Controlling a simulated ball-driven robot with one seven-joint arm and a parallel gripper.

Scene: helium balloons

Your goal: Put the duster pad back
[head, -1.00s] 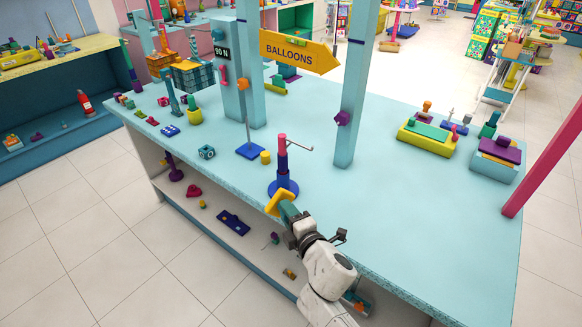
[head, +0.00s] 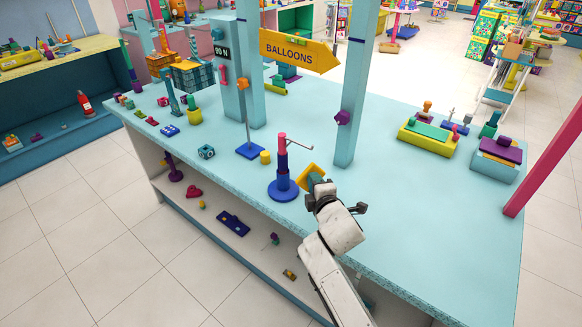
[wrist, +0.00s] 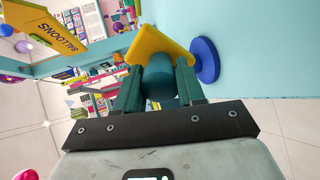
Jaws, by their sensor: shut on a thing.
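The duster pad (head: 306,174) is a yellow square on a teal round handle. My gripper (head: 315,183) is shut on the handle, and the pad sits beyond the fingertips, tilted. In the wrist view the yellow pad (wrist: 152,43) shows above the teal handle (wrist: 158,82), between my gripper's two fingers (wrist: 159,88). A stand (head: 282,160) with a round blue base, a blue and pink post and a thin grey side arm is just left of the pad. Its blue base (wrist: 206,60) shows partly behind the pad in the wrist view. I cannot tell the pad's height above the counter.
The light-blue counter (head: 400,220) is clear to the right of my gripper. A teal post (head: 352,110) stands behind it. A yellow cylinder (head: 265,157) and a blue-based stand (head: 250,150) are to the left. Boxes with colored lids (head: 428,138) stand at the right.

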